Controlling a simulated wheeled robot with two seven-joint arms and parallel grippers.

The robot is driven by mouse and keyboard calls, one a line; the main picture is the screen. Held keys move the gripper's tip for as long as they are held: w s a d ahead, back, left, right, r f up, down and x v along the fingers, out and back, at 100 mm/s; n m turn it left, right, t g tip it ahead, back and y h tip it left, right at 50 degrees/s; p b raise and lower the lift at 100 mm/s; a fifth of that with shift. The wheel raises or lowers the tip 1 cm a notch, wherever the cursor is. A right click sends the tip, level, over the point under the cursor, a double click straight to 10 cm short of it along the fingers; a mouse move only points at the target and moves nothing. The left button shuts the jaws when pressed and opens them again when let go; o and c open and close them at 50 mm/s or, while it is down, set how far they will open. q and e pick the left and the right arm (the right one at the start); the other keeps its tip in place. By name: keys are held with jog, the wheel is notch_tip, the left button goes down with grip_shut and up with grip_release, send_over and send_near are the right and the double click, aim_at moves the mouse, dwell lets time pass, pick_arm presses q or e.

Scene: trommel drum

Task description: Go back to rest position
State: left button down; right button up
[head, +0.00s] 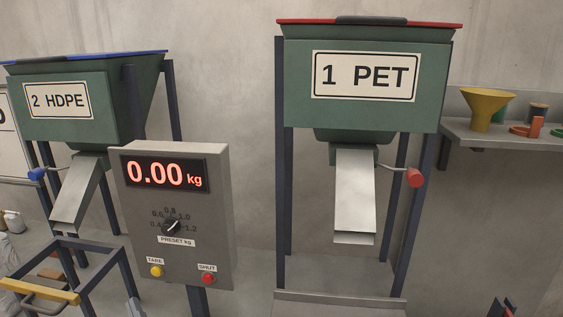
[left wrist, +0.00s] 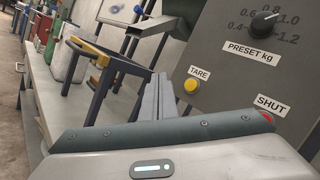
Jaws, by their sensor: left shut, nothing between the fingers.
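The red SHUT button (head: 208,279) is at the box's lower right. The display (head: 165,174) reads 0.00 kg. My right gripper is not seen.
The 1 PET hopper (head: 300,90) with its chute (head: 355,195) and red-knobbed lever (head: 415,177) stands right of the box. The 2 HDPE hopper (head: 100,118) is behind it on the left. A dark frame with a yellow bar (head: 40,291) is at lower left. A shelf (head: 470,132) is far right.

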pick_arm(q)
jog(key=s+f+n+g+h, duration=0.65)
jog(key=s+f+n, duration=0.7)
jog(key=f, duration=0.25)
jog(key=s+d+f+n+g+h, duration=0.3)
jog(key=s+d+h, duration=0.1)
jog(key=s+d, duration=0.35)
jog(key=s+d+f+n+g+h, duration=0.35)
jog(key=s+d, duration=0.25)
jog(key=s, duration=0.3)
jog(key=w+d+f+t+p, duration=0.1)
jog(key=f, duration=1.4)
jog(key=w+d+f+m+t+p, duration=0.1)
jog(key=d+f, duration=0.1)
jog(key=f, duration=1.4)
jog(key=shift+d+f+h, duration=0.15)
jog(key=shift+f+h, duration=0.05)
jog(key=shift+h, duration=0.1)
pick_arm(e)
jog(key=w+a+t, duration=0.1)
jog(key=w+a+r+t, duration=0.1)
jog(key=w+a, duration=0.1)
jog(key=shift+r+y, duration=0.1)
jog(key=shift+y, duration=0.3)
pick_arm(q)
jog(key=shift+w, duration=0.1)
